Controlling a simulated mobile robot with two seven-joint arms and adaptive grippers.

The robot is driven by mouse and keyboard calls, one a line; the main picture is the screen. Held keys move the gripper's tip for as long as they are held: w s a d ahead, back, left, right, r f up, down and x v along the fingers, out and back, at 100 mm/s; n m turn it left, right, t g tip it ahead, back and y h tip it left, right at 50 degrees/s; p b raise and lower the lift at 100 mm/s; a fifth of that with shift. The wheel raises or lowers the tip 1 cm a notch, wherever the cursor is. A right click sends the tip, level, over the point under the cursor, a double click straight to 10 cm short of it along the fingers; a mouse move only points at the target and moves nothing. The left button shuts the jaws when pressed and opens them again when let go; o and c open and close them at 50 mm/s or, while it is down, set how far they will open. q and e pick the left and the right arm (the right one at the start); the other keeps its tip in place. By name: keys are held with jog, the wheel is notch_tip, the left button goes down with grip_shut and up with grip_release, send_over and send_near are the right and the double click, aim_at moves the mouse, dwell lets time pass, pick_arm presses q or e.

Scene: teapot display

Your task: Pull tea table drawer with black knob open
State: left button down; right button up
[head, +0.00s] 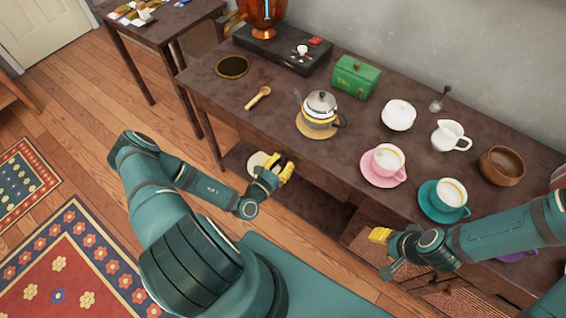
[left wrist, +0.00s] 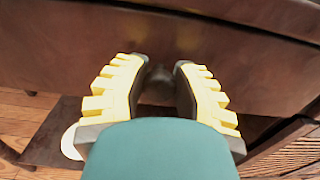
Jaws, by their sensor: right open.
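The tea table (head: 330,150) is dark brown and runs along the wall in the head view. The left wrist view shows its brown drawer front (left wrist: 60,45) close up, with no clear gap showing. A dark round shape, seemingly the black knob (left wrist: 158,88), sits between the fingers of my left gripper (left wrist: 159,68); whether they touch it is unclear. In the head view my left gripper (head: 276,171) is at the table's front, hiding the knob. My right gripper (head: 381,245) is open and empty in front of the table's right part.
On the tabletop stand a teapot (head: 320,108), a green box (head: 355,76), a pink cup (head: 387,160), a teal saucer (head: 430,204) and a wooden bowl (head: 502,166). A lower shelf (head: 325,200) lies under the table. Open floor (head: 100,110) and a patterned rug (head: 75,265) are at left.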

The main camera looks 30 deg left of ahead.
pick_arm(q)
jog(key=shift+s, duration=0.15)
jog(key=s+a+p, duration=0.1)
jog(key=s+p, duration=0.3)
jog(key=s, duration=1.8)
jog(key=shift+s+a+p, duration=0.3)
jog(key=shift+a+p, duration=0.1)
jog(key=c, duration=0.7)
grip_release()
jog(key=shift+s, duration=0.1)
jog(key=s, duration=1.1)
jog(key=shift+s+a, duration=0.4)
jog(key=shift+a, duration=0.05)
